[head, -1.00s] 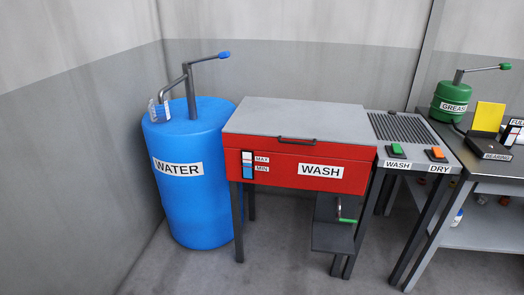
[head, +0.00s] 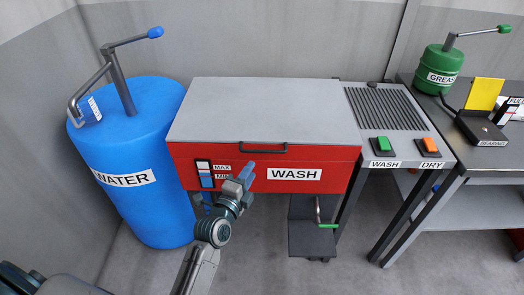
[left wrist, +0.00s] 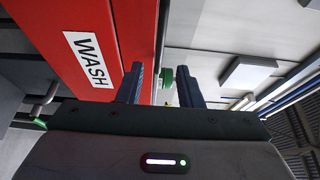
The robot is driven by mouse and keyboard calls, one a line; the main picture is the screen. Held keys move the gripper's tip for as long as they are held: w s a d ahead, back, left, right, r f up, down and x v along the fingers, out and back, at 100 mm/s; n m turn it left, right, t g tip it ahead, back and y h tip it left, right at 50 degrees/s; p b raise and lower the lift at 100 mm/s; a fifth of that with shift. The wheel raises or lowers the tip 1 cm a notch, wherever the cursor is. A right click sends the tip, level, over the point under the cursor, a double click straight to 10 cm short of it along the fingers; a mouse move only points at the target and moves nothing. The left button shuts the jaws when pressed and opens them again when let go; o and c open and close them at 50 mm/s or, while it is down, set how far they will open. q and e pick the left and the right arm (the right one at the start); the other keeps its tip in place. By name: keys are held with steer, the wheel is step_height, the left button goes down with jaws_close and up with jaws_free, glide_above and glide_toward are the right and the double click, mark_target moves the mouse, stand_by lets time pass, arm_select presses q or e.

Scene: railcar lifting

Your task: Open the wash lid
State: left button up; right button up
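The wash lid (head: 265,105) is a flat grey cover lying shut on the red wash box (head: 240,168). Its dark bar handle (head: 263,150) is on the front edge, above the WASH label. My left gripper (head: 243,178) is in front of the box, below and slightly left of the handle, pointing up toward it. The left wrist view shows its two fingers apart (left wrist: 160,82) with nothing held between them. The red front with its WASH label (left wrist: 88,60) is close beside the fingers there. My right gripper is not in view.
A blue water barrel (head: 135,185) with a pump lever stands left of the box. A grey panel with green (head: 383,144) and orange (head: 430,146) buttons adjoins its right. A crank with a green handle (head: 327,226) is below. The space above the lid is clear.

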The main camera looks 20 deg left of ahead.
mark_target(262, 153)
arm_select(q)
steer(key=w+p, duration=0.1)
steer(key=w, duration=0.2)
steer(key=w+p, duration=0.1)
steer(key=w, duration=0.2)
steer(key=w+d, duration=0.1)
steer(key=w, duration=0.1)
steer(key=shift+w+r+p, duration=0.15)
steer(key=shift+w+p, duration=0.25)
steer(key=shift+w, duration=0.75)
steer(key=shift+c, duration=0.2)
jaws_close()
